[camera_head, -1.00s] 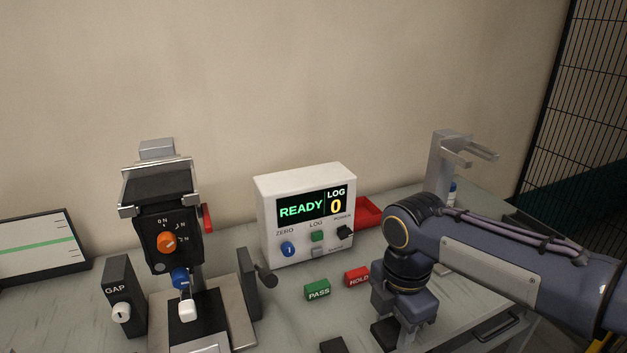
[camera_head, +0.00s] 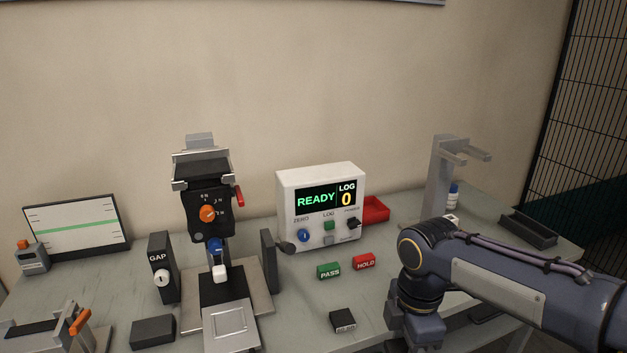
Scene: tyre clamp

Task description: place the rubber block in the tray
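A small black block (camera_head: 343,320) with a pale label on its front face lies on the bench at lower middle. A plain, larger dark block (camera_head: 153,331) lies further left; I cannot tell which is rubber. A long dark tray (camera_head: 528,229) sits at the right back of the bench, and a small red tray (camera_head: 376,211) is behind the display box. My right gripper (camera_head: 414,338) points down at the bottom, to the right of the labelled block and apart from it; its fingertips are not clear. My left gripper is not in view.
A display box (camera_head: 320,205) reads READY, LOG 0. Green PASS (camera_head: 329,271) and red HOLD (camera_head: 364,262) blocks stand before it. A press-like tester (camera_head: 207,210) with a GAP block (camera_head: 161,268) stands left. A grey stand (camera_head: 441,180) and bottle are behind my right arm.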

